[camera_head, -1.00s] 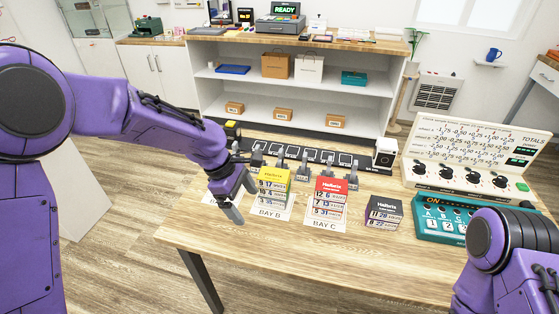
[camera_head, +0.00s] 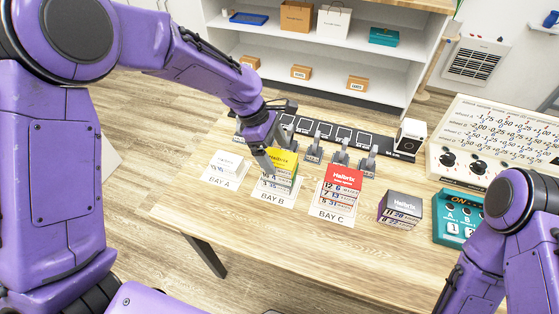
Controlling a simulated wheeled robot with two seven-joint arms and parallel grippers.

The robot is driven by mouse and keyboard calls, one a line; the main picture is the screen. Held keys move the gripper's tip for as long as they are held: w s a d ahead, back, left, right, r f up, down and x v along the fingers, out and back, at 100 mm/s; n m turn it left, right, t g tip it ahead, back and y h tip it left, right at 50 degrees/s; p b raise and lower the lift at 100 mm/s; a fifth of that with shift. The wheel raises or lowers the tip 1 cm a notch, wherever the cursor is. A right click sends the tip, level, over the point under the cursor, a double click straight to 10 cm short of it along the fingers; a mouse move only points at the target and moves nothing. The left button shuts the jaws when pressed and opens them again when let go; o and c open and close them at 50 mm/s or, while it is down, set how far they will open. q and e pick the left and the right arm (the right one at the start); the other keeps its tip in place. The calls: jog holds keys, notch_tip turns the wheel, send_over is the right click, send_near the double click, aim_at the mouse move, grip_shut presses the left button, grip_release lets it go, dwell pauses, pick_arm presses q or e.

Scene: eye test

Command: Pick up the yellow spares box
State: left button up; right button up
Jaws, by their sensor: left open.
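A yellow-topped box (camera_head: 283,161) with printed number rows stands on the BAY B card (camera_head: 277,197) on the wooden table. My left gripper (camera_head: 272,155) is open at the box's upper left edge. One finger reaches down beside or in front of its yellow top. The gripper covers part of the box's back left, and I cannot tell whether it touches. My right arm (camera_head: 515,215) shows at the lower right, but its gripper is out of view.
A red-topped box (camera_head: 342,178) stands on BAY C, a dark grey box (camera_head: 402,206) to its right. A small white stack (camera_head: 228,165) is on BAY A. Levers (camera_head: 313,150) and a black strip (camera_head: 385,143) lie behind. The front table is clear.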

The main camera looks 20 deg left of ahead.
aim_at(279, 157)
pick_arm(q)
jog(key=x, duration=0.3)
jog(key=shift+d, duration=0.15)
jog(key=c, duration=1.1)
